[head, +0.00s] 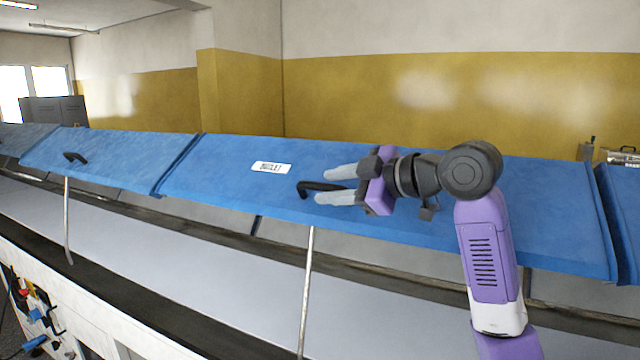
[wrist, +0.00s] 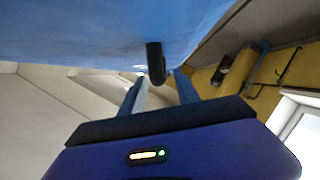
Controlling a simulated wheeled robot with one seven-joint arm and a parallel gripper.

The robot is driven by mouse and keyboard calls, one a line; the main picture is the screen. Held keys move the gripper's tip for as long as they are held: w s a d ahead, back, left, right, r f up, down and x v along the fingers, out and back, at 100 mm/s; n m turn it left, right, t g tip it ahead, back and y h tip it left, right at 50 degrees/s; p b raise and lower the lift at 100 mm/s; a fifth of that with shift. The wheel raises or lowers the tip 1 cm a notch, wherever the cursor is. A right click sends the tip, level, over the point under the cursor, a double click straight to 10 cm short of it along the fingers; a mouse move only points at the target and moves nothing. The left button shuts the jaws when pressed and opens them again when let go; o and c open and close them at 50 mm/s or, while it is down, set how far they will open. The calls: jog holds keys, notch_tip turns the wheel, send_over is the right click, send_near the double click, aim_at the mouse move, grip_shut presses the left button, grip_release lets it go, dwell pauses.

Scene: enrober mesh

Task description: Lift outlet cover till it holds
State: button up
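The outlet cover (head: 400,190) is the wide blue panel with a white label (head: 271,168), its small text hard to read. It is raised and sloping, its front edge above the grey bed. Its black handle (head: 308,187) also shows in the wrist view (wrist: 155,63). My gripper (head: 338,185) is at the handle, one pale finger above and one below it in the head view. In the wrist view the fingers are apart, with the handle between them near their tips and no clear contact.
A metal rod (head: 307,290) stands below the cover near the handle; its upper attachment is unclear. A neighbouring blue cover (head: 110,155) with its own handle and rod is at left, another (head: 622,200) at right. A yellow and white wall stands behind.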

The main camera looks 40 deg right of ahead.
jog(key=shift+x, duration=1.5)
jog(key=shift+c, duration=0.5)
grip_shut()
